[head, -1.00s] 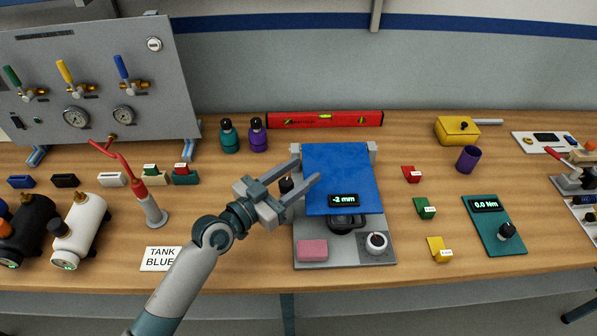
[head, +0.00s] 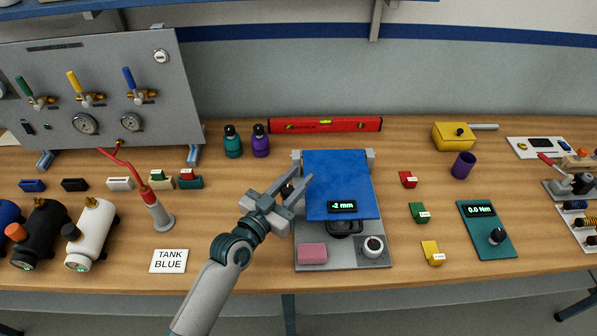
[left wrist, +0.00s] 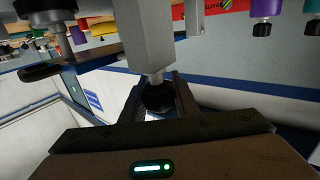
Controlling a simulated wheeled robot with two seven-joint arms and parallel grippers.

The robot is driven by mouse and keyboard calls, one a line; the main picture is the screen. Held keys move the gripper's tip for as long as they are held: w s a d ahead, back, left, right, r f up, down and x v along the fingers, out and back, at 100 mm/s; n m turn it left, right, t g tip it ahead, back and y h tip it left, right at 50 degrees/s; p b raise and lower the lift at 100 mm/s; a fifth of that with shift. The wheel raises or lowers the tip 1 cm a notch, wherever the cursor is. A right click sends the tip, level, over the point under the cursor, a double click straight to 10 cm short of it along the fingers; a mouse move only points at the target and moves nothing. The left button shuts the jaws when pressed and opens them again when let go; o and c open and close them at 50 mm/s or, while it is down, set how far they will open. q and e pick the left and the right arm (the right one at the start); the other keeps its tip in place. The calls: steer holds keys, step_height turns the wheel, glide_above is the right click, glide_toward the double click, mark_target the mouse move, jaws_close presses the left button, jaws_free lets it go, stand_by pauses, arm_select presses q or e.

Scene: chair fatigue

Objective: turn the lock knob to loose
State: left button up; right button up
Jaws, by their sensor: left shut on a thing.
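The measuring rig (head: 338,262) stands on the bench with a blue plate (head: 337,175) on top and a display reading -2 mm (head: 342,206). A dark knob (head: 287,190) sits at the plate's left side, and I take it to be the lock knob. My left gripper (head: 304,176) is shut on this knob. In the left wrist view the dark knob (left wrist: 158,97) shows between the two fingers, on the end of a pale shaft. The fingers hide part of it, and I cannot read any loose or lock marking. My right gripper is not in view.
Red (head: 408,179), green (head: 419,212) and yellow (head: 432,253) blocks stand to the right. A red level (head: 325,125) lies behind.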

arm_select(q)
steer(key=shift+a+n+t+y+p, duration=0.1)
steer(key=shift+n+t+y+p, duration=0.2)
steer(key=shift+n+y+p, duration=0.15)
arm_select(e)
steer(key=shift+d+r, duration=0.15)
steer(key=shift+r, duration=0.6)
arm_select(q)
steer(key=o, duration=1.1)
steer(key=shift+c, duration=0.2)
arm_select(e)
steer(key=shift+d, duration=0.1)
